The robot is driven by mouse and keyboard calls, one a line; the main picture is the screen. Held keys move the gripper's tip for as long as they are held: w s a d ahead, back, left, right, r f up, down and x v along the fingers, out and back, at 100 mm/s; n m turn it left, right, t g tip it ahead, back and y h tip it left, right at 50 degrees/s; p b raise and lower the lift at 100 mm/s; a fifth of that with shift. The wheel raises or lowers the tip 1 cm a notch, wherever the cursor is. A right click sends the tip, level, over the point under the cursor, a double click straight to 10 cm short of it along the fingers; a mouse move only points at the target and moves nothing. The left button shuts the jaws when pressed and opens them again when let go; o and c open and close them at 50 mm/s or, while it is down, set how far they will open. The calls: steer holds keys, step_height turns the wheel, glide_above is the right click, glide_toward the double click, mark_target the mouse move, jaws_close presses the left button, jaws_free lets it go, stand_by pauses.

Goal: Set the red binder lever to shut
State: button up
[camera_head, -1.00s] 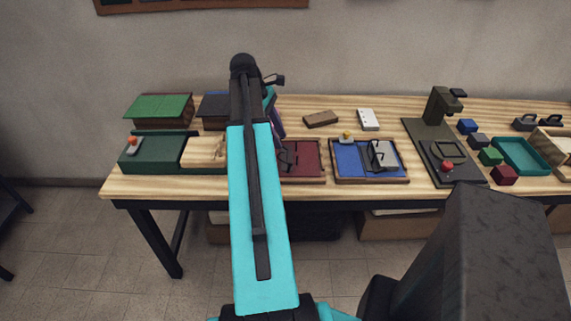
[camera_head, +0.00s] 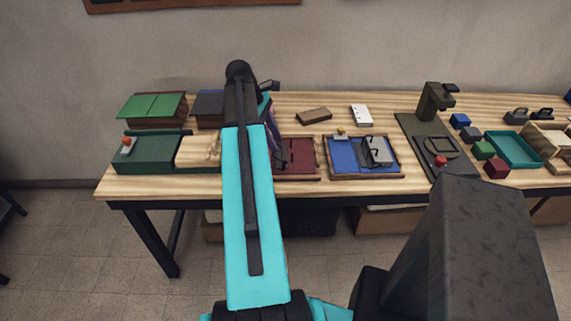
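The red binder (camera_head: 301,158) lies open on the table, just right of my arm in the head view. My arm covers its left part. Thin dark metal parts (camera_head: 284,154) show at the binder's left side; I cannot make out the lever's position clearly. My gripper (camera_head: 272,135) is mostly hidden behind my turquoise arm, pointing down near the binder's left back side. I cannot see its fingertips, or whether it touches anything.
A blue binder (camera_head: 345,155) lies right of the red one, and a green binder (camera_head: 152,152) lies left. Behind are a brown block (camera_head: 314,116) and a white piece (camera_head: 362,115). A dark press (camera_head: 436,105) stands farther right.

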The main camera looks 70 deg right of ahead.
mark_target(285, 160)
steer(key=shift+p+x, duration=1)
steer(key=shift+x, duration=4.45)
steer(key=shift+w, duration=0.1)
jaws_close()
